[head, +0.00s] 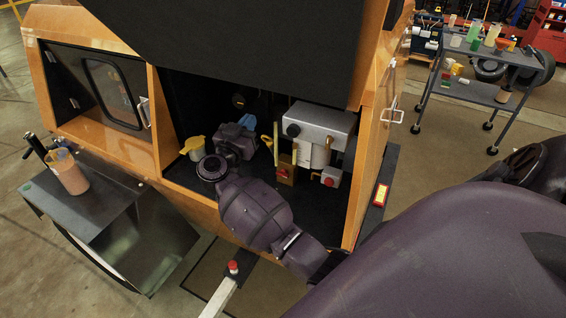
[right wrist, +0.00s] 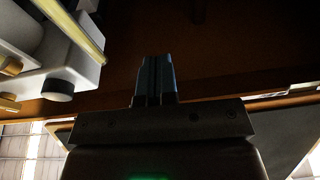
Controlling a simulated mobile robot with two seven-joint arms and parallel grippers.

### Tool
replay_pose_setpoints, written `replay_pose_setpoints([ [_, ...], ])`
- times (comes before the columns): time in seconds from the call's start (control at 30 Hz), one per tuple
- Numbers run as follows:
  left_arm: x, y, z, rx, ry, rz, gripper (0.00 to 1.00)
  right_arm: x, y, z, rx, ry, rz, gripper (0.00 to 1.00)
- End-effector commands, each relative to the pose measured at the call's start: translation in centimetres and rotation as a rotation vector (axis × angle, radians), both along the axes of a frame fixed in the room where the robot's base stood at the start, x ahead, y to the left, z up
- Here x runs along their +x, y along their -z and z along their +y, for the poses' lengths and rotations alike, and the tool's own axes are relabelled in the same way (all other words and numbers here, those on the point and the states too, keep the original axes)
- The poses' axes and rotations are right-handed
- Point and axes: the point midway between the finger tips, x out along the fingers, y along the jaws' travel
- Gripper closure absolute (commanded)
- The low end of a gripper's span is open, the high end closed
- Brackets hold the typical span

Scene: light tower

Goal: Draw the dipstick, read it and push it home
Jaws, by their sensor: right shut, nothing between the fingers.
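My right arm reaches into the open bay of the orange machine, and its wrist is in the bay's left half in the head view. My right gripper (right wrist: 157,80) is shut and empty; the right wrist view shows its fingers together, with dark bay space beyond. A yellow looped handle (head: 267,143), which looks like the dipstick's, stands right of my wrist, apart from it. Its lower part is hard to make out. A yellow rod (right wrist: 72,28) crosses the upper left of the right wrist view; I cannot tell if it is the dipstick. My left gripper is not in view.
A silver housing (head: 318,122) with a black knob fills the bay's right side. A yellow-capped container (head: 194,148) stands at its left. The bay's orange frame (head: 155,120) borders it. A side shelf (head: 90,205) holds a jar (head: 68,172). A grey cart (head: 490,62) stands back right.

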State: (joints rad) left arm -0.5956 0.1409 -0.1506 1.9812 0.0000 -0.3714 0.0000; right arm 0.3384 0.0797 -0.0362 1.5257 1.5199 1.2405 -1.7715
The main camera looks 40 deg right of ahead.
Motion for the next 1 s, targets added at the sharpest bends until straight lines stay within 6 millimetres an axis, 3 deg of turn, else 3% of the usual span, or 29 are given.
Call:
replay_pose_setpoints([
  [0.03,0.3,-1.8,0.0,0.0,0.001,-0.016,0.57,-0.2,-1.1,0.5,0.001,-0.001,-0.003,1.0],
  [0.1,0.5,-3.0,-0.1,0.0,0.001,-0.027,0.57,-0.4,-1.5,1.0,0.001,-0.001,-0.003,1.0],
  [0.3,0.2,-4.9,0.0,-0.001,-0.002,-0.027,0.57,-1.4,-1.6,3.3,0.003,-0.002,0.001,1.0],
  [0.87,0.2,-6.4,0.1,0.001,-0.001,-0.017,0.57,-5.0,0.7,11.2,0.001,-0.001,0.002,1.0],
  [1.0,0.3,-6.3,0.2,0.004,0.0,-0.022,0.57,-5.6,0.9,10.2,-0.067,-0.111,-0.064,1.0],
])
